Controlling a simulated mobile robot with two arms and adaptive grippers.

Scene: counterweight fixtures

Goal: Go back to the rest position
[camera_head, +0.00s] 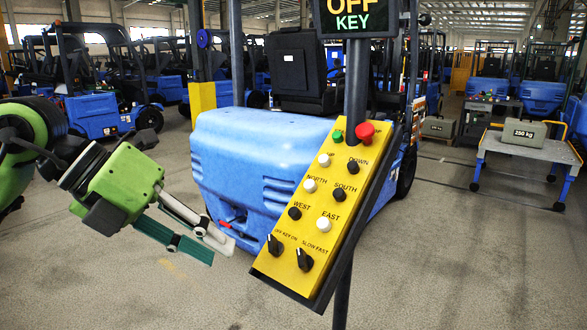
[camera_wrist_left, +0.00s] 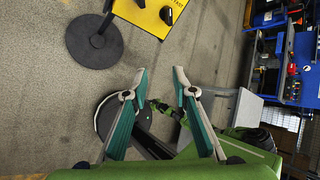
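My left gripper (camera_head: 219,250) is at the left of the yellow control panel (camera_head: 318,215), in front of the blue forklift. Its two fingers stand apart with nothing between them, which the left wrist view (camera_wrist_left: 160,76) also shows. The panel is tilted on a dark post and carries a green button (camera_head: 337,136), a red button (camera_head: 366,131), several white and black buttons and two black rotary knobs (camera_head: 304,259). A display (camera_head: 354,18) above it reads "OFF KEY". The gripper is apart from the panel. My right gripper is in neither view.
A blue forklift (camera_head: 262,150) stands close behind the panel. A cart (camera_head: 528,147) with a grey 250 kg weight (camera_head: 523,131) stands at the right. The panel's round black base (camera_wrist_left: 94,41) is on the floor. Open floor lies in front and to the right.

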